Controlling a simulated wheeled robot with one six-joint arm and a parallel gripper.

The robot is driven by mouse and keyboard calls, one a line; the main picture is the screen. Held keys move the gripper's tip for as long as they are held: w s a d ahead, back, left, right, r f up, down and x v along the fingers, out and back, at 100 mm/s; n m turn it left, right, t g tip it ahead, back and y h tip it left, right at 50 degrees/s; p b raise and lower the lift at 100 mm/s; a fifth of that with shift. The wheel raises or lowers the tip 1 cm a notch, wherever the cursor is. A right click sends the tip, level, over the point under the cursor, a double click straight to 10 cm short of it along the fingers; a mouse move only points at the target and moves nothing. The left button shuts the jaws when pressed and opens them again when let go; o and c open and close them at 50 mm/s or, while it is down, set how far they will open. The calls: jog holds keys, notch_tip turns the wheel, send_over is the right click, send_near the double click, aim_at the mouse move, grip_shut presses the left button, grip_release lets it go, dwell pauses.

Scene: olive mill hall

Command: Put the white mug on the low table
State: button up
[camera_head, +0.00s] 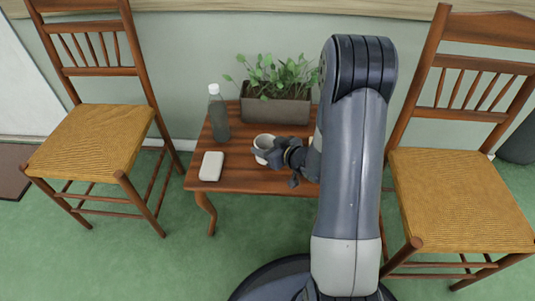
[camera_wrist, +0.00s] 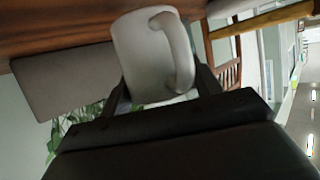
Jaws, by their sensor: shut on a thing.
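The white mug (camera_head: 262,142) is over the low wooden table (camera_head: 240,178), near its middle. It fills the upper middle of the wrist view (camera_wrist: 145,60), with its handle toward the right. My gripper (camera_head: 268,155) is shut on the mug, with one finger on either side of it in the wrist view (camera_wrist: 165,95). The mug looks roughly upright in the head view. It is at or very close to the tabletop, but I cannot tell whether it touches. My arm hides the table's right part.
A grey planter (camera_head: 275,110) with green plants stands at the table's back. A bottle (camera_head: 218,115) stands at the back left, and a pale box-like object (camera_head: 211,166) lies at the front left. Wooden chairs flank the table, left (camera_head: 92,140) and right (camera_head: 460,200).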

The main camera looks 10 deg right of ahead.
jog(key=shift+f+b, duration=0.4)
jog(key=shift+f, duration=0.9)
jog(key=shift+f, duration=0.2)
jog(key=o, duration=1.1)
jog(key=shift+r, duration=0.3)
jog(key=shift+p+v, duration=1.8)
jog(key=shift+v, duration=4.2)
